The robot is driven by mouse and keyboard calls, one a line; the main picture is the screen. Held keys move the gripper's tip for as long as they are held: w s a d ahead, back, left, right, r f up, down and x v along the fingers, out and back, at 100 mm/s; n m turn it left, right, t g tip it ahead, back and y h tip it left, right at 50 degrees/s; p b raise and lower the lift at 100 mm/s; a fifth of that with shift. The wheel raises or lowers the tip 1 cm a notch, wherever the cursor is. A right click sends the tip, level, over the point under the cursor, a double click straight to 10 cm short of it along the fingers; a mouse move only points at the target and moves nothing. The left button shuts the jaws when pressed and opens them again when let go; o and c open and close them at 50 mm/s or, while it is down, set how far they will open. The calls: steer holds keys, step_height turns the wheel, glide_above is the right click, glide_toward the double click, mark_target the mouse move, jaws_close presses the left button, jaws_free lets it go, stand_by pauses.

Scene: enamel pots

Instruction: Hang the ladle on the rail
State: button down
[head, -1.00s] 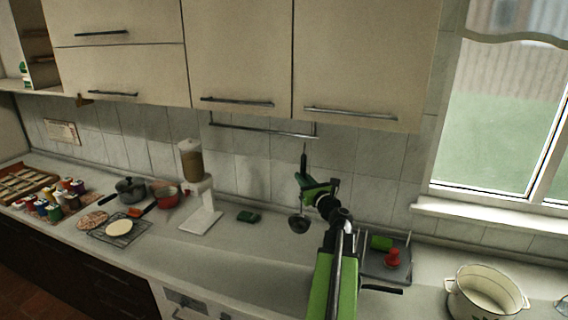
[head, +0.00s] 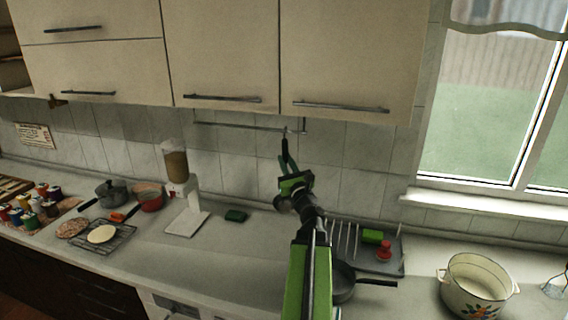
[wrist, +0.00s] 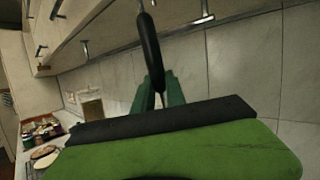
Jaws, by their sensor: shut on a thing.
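The ladle has a black handle (head: 285,149) with a small metal hook end at its top; in the wrist view the handle (wrist: 149,45) stands nearly upright. My gripper (head: 288,166) is shut on the handle, its green fingers (wrist: 157,92) either side of it. The dark bowl (head: 280,199) hangs below, partly hidden by my arm. The rail (head: 240,126) is a thin metal bar under the wall cabinets; it also shows in the wrist view (wrist: 115,49). The ladle's top overlaps the rail near its right end in the head view. I cannot tell whether they touch.
Cabinets (head: 348,60) overhang the rail closely. The tiled wall behind the rail is bare.

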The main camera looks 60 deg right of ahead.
steer(key=w+d+f+b, duration=0.2)
steer(key=d, duration=0.4)
steer(key=shift+w+d+f, duration=0.15)
steer(key=shift+d, duration=0.2)
stand_by(0.5)
